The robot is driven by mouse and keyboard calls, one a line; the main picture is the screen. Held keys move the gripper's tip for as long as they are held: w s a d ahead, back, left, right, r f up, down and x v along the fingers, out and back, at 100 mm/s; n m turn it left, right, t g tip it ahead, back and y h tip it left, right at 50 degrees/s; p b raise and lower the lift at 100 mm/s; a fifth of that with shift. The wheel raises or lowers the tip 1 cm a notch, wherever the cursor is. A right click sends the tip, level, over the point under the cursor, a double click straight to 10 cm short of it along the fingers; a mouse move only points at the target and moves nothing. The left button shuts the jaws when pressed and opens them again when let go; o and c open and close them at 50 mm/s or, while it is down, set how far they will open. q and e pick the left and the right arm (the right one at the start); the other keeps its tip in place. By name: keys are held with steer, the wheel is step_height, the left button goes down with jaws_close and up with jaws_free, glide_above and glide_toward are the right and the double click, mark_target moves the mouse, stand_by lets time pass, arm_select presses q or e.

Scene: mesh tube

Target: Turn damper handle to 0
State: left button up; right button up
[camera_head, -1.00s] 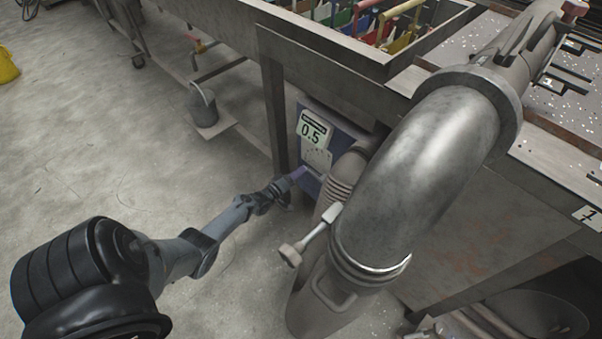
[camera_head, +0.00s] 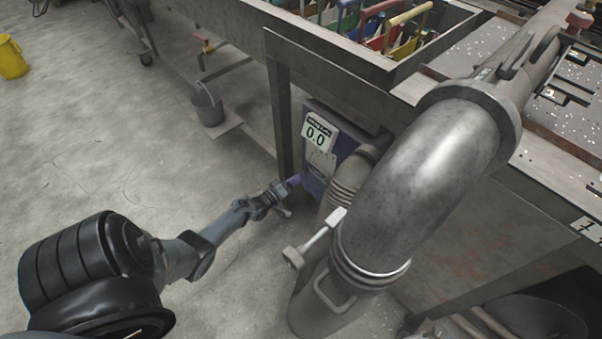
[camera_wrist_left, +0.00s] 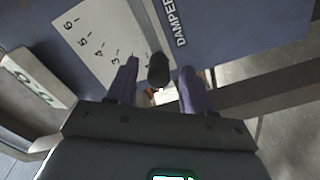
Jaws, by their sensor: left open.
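The blue damper box (camera_head: 345,140) stands under the bench, with a white display plate (camera_head: 319,132) reading 0.0. In the left wrist view its panel shows a white scale (camera_wrist_left: 92,45) numbered 3 to 6 and the word DAMPER. The dark, rounded damper handle (camera_wrist_left: 158,70) sits between the purple fingers of my left gripper (camera_wrist_left: 159,78). Gaps show on both sides, so the fingers are apart from it in this view. My left gripper (camera_head: 292,182) is open at the box's lower left. The handle cannot be made out in the head view. My right gripper is not in view.
A large metal pipe elbow (camera_head: 425,170) with a lever (camera_head: 312,246) stands right of my left arm. A bench leg (camera_head: 281,125) is close behind the gripper. A bucket (camera_head: 208,106) rests on a low shelf. Open floor lies at left.

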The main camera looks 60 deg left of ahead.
arm_select(q)
steer(key=p+v, duration=0.2)
steer(key=v, duration=0.5)
steer(key=shift+s+p, duration=0.3)
steer(key=shift+s, duration=0.1)
